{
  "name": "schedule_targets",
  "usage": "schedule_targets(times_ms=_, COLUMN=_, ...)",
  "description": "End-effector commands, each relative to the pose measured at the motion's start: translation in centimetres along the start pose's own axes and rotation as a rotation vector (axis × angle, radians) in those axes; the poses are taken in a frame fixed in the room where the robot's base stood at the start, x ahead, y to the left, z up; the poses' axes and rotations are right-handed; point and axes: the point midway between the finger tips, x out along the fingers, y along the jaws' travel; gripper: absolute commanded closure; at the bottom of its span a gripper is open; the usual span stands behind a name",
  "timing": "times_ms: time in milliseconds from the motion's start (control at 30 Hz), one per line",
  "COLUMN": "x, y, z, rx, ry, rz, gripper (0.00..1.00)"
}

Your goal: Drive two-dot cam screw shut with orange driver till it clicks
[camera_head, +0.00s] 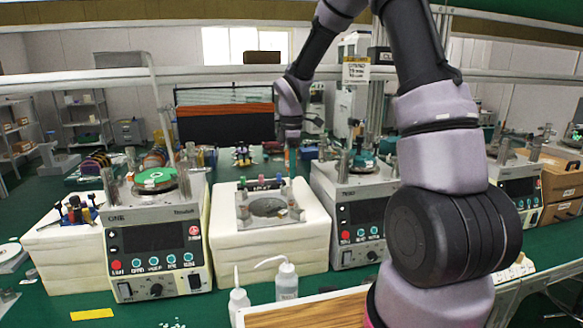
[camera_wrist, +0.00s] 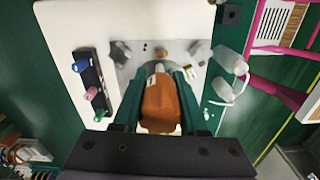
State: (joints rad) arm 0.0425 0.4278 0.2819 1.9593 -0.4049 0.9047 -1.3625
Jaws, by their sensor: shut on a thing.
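My gripper (camera_wrist: 160,82) is shut on the orange driver (camera_wrist: 161,108), whose handle fills the space between the teal fingers in the wrist view. The driver's shaft and tip are hidden under the handle. Beyond it lies a grey metal plate (camera_wrist: 143,50) with small fittings on it, on a white block. In the head view my gripper (camera_head: 290,140) hangs above the back right of this plate (camera_head: 250,221), which has a round opening. The two-dot cam screw and its dots cannot be made out. Whether the driver touches a screw cannot be told.
A black rack (camera_wrist: 92,72) with blue, pink and green handles stands beside the plate. Bench machines (camera_head: 155,245) and (camera_head: 352,210) flank the white block (camera_head: 262,255). Two white bottles (camera_head: 287,282) stand in front. A rail crosses behind.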

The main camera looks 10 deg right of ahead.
Motion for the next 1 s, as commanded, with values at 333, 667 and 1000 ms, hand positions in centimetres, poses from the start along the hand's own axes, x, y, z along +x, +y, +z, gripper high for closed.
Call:
schedule_targets(times_ms=333, x=1.6, y=0.0, z=0.0, rx=0.0, ry=0.0, rz=-0.002, gripper=1.0)
schedule_targets(times_ms=667, x=3.3, y=0.0, z=0.0, rx=0.001, ry=0.0, rz=-0.001, gripper=1.0)
schedule_targets(times_ms=1000, x=5.0, y=0.0, z=0.0, rx=0.0, ry=0.0, rz=-0.001, gripper=1.0)
